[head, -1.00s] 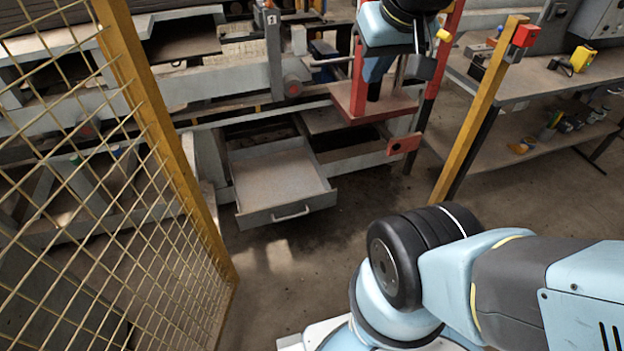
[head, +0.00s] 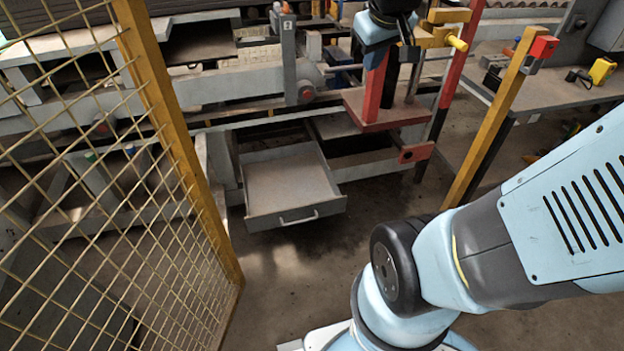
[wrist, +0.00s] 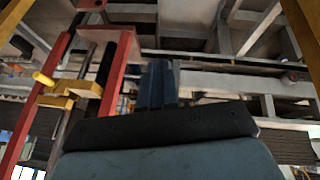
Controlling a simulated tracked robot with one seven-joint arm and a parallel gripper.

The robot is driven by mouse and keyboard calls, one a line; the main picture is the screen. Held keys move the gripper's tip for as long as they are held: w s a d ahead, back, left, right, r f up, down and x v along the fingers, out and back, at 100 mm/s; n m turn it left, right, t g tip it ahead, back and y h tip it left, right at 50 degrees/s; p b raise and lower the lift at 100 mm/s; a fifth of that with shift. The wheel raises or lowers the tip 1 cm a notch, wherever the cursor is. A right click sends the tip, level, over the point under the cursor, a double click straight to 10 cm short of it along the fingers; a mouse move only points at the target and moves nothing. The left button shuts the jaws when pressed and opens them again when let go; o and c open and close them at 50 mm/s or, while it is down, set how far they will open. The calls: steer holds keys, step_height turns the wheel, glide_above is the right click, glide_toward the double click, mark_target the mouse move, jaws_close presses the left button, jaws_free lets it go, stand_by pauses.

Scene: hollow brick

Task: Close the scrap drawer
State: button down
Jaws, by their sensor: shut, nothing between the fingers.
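The scrap drawer (head: 290,186) is a grey, shallow tray, pulled out from the low grey machine frame in the head view. It looks empty, and its front carries a pale bar handle (head: 299,217). My gripper (head: 408,56) hangs at the top of the head view, above and to the right of the drawer, apart from it and in front of the red stand. In the wrist view my gripper's dark fingers (wrist: 158,85) are together with nothing between them. I cannot make out the drawer clearly in the wrist view.
A yellow mesh fence (head: 170,140) stands to the left of the drawer. A red stand with a plate (head: 385,108) is right of it, and a yellow post (head: 497,110) further right. The floor (head: 300,265) before the drawer is clear.

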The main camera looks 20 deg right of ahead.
steer(key=w+d+f+n, duration=0.3)
steer(key=w+d+f, duration=0.1)
steer(key=w+f, duration=0.55)
steer(key=w+d+f+n, duration=0.3)
steer(key=w+d+f, duration=0.1)
steer(key=w+f, duration=0.6)
steer(key=n+y, duration=0.6)
steer(key=n, duration=0.3)
glide_toward(319, 207)
step_height(319, 207, down, 3)
steer(key=s+a, duration=0.2)
steer(key=shift+w+d+f, duration=0.1)
steer(key=shift+w, duration=0.9)
steer(key=shift+w+d+f, duration=0.1)
steer(key=shift+w+f, duration=0.05)
steer(key=shift+w, duration=0.9)
